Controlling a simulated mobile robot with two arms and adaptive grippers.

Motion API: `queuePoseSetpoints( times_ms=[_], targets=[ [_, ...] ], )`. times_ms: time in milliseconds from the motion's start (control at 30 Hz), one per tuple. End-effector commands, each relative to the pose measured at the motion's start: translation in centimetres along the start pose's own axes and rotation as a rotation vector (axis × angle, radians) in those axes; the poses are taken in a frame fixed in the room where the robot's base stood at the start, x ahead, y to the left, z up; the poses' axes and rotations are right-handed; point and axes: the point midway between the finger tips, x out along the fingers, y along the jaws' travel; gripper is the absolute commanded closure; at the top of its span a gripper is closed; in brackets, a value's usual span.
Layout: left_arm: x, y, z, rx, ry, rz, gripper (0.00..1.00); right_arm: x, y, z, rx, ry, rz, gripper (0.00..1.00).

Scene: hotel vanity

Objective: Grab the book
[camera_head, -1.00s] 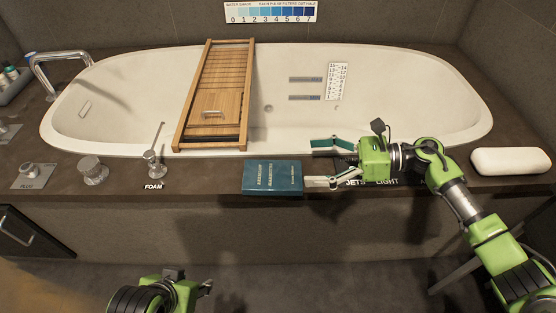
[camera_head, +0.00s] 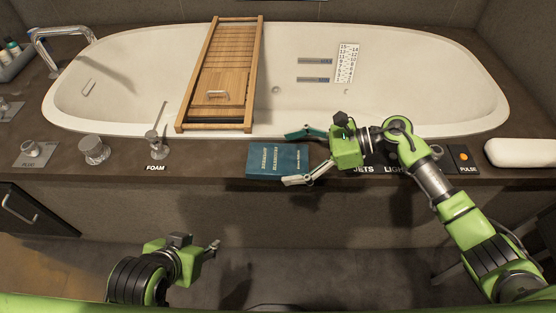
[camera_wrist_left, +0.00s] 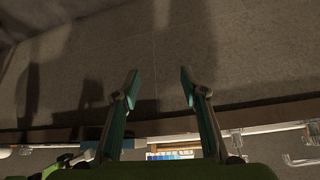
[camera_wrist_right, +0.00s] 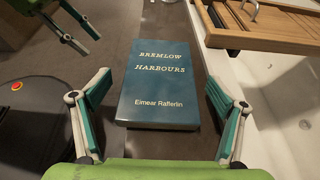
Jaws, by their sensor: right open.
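The book (camera_head: 277,160) is dark teal and lies flat on the bathtub's dark front ledge, its front side near the ledge's edge. In the right wrist view the book (camera_wrist_right: 160,88) shows the words "Bremlow Harbours". My right gripper (camera_head: 291,158) is open at the book's right end, with one finger on the tub side and one on the front side. In the right wrist view my right gripper (camera_wrist_right: 154,92) has its fingers apart on either side of the book's near end, nothing between the pads clearly gripped. My left gripper (camera_wrist_left: 158,80) is open and empty, low in front of the tub panel.
The white bathtub (camera_head: 400,100) lies behind the ledge, with a wooden bath tray (camera_head: 222,75) across it. A metal foam knob (camera_head: 158,146) and other taps stand left of the book. A white pillow-like block (camera_head: 520,152) lies at the right.

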Motion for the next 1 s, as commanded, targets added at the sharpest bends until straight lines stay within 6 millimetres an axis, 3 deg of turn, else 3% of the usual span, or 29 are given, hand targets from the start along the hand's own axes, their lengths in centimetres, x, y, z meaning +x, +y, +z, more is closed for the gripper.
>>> queuePoseSetpoints(
  times_ms=[200, 467, 500, 667, 1000],
  targets=[
    [0.2, 0.2, -1.4, 0.002, 0.055, 0.003, 0.60, 3.0, 0.0, 0.2, 0.000, -0.002, 0.001, 0.11],
    [0.2, 0.3, -1.8, 0.003, 0.070, 0.005, 0.60, 3.3, 0.0, 0.2, 0.000, -0.001, 0.000, 0.11],
    [0.2, 0.3, -1.7, 0.002, 0.069, 0.005, 0.60, 3.3, 0.0, 0.2, 0.000, -0.001, 0.000, 0.14],
    [0.3, 0.3, -1.6, 0.002, 0.066, 0.005, 0.60, 3.3, 0.0, 0.2, 0.000, -0.001, 0.000, 0.55],
    [0.3, 0.2, -1.6, 0.001, 0.064, 0.005, 0.60, 3.2, 0.0, 0.3, -0.001, -0.001, 0.000, 0.56]
  ],
)
